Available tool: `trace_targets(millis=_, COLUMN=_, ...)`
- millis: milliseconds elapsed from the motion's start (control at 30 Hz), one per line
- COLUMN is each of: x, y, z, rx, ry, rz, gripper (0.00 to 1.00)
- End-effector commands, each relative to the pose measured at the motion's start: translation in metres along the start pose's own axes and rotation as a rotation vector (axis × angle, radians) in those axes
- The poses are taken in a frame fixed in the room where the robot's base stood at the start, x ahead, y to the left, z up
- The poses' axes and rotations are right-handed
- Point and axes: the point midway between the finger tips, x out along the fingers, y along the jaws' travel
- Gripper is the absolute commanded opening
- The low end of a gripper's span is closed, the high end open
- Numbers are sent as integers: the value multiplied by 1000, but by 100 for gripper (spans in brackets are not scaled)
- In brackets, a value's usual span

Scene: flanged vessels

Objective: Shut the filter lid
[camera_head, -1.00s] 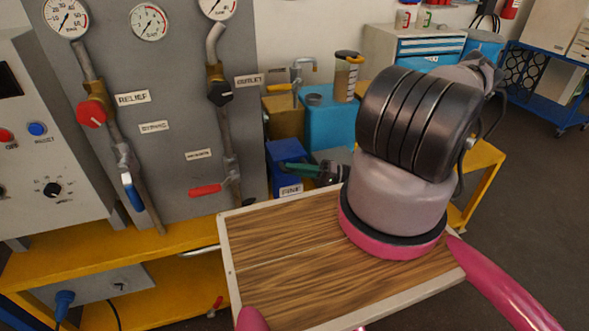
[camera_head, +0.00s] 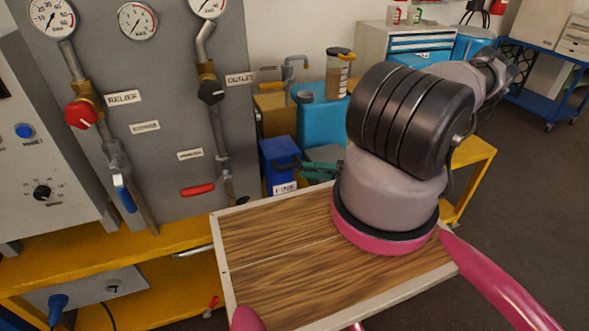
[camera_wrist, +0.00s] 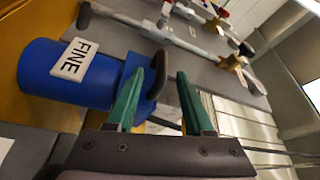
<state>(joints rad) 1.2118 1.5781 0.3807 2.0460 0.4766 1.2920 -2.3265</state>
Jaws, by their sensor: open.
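The filter is a blue vessel (camera_head: 279,153) with a white FINE label, left of my gripper in the head view. In the wrist view its blue body (camera_wrist: 50,72) lies sideways at the left, with a blue flange-like end (camera_wrist: 141,72) just behind my left finger. A dark curved bar (camera_wrist: 189,103) shows between and beyond my fingers; I cannot tell whether it is the lid's handle. My gripper (camera_wrist: 168,83) has green fingers set apart with nothing clamped between them. In the head view my gripper (camera_head: 309,166) is at the vessel's right side. The lid's exact angle is unclear.
A grey panel (camera_head: 165,150) with gauges, valves and a red lever (camera_head: 197,190) stands left of the filter. A blue tank (camera_head: 323,121) and a clear jar (camera_head: 338,75) stand behind. The yellow bench (camera_head: 185,236) runs below.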

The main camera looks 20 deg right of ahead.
Motion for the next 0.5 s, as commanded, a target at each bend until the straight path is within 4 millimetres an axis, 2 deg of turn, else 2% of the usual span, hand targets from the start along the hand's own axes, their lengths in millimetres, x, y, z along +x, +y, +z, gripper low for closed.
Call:
trace_targets(millis=33, x=-10, y=0, z=-1, rx=0, ry=3, rz=2, gripper=52)
trace_targets(millis=200, x=-32, y=0, z=0, rx=0, ry=2, rz=1, gripper=52)
trace_targets(millis=500, x=-40, y=0, z=0, rx=2, ry=-1, rz=-1, gripper=52)
